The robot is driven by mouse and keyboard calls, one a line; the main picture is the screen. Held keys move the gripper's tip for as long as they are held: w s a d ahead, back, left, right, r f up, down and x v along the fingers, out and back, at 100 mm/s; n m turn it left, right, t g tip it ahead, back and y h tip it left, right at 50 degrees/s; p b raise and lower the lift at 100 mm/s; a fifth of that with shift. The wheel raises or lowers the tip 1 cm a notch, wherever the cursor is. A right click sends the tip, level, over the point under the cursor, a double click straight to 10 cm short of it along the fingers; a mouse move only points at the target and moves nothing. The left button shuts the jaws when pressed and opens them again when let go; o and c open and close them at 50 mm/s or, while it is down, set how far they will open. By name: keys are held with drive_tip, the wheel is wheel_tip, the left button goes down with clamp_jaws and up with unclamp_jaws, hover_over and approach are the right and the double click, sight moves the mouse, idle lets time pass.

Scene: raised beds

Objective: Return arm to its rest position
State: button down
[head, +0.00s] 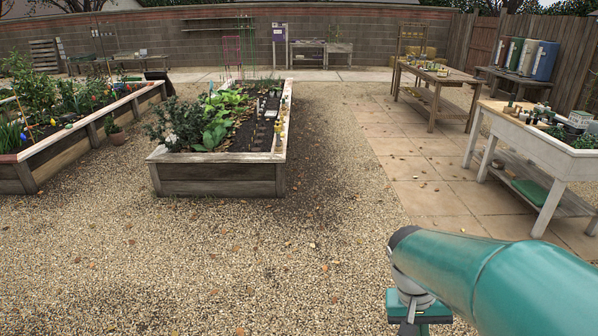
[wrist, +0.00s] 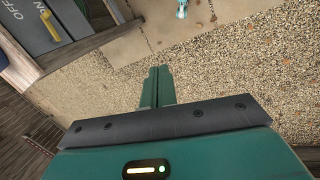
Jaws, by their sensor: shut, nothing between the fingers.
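My gripper (wrist: 159,73) shows in the wrist view as two green fingers side by side, closed together with nothing between them. They extend over gravel and touch nothing that I can see. My teal arm fills the lower right of the head view. My gripper's fingers cannot be made out in the head view.
In the wrist view, a grey panel (wrist: 72,14) with a yellow lever (wrist: 48,24) and "ON" and "OFF" lettering lies upper left. In the head view, a raised bed (head: 219,175) stands ahead, a white potting table (head: 520,130) stands right, and open gravel (head: 230,255) lies in front.

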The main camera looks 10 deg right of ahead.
drive_tip(key=s+a+r+n+t+y, duration=0.2)
drive_tip(key=s+a+r+n+t, duration=0.1)
drive_tip(key=a+r+t, duration=0.4)
drive_tip(key=a+r+n, duration=0.1)
drive_tip(key=a+r, duration=0.2)
drive_tip(key=a, duration=0.1)
drive_tip(key=shift+s+a+r+y, duration=0.25)
drive_tip(key=shift+s+r+y, duration=0.1)
drive_tip(key=shift+s+y, duration=0.05)
drive_tip(key=w+d+f+m+g+h, duration=0.25)
drive_tip(key=d+f+g, duration=0.35)
drive_tip(key=d+f, duration=0.35)
drive_tip(key=w+d+f+m+g+h, duration=0.1)
drive_tip(key=d+f+m+g+h, duration=0.15)
drive_tip(key=d+f+g, duration=0.5)
drive_tip(key=s+d+f+m+g+h, duration=0.25)
drive_tip(key=s+d+f+g, duration=0.2)
drive_tip(key=d+f, duration=0.7)
drive_tip(key=s+d+f+n+g+h, duration=0.2)
drive_tip(key=s+d+f+g+h, duration=0.1)
drive_tip(key=s+d+f+h, duration=0.55)
drive_tip(key=s+d+r+y, duration=0.1)
drive_tip(key=s+d+r, duration=0.2)
drive_tip(key=s+d, duration=0.4)
drive_tip(key=shift+s+r, duration=0.2)
drive_tip(key=shift+s, duration=1.95)
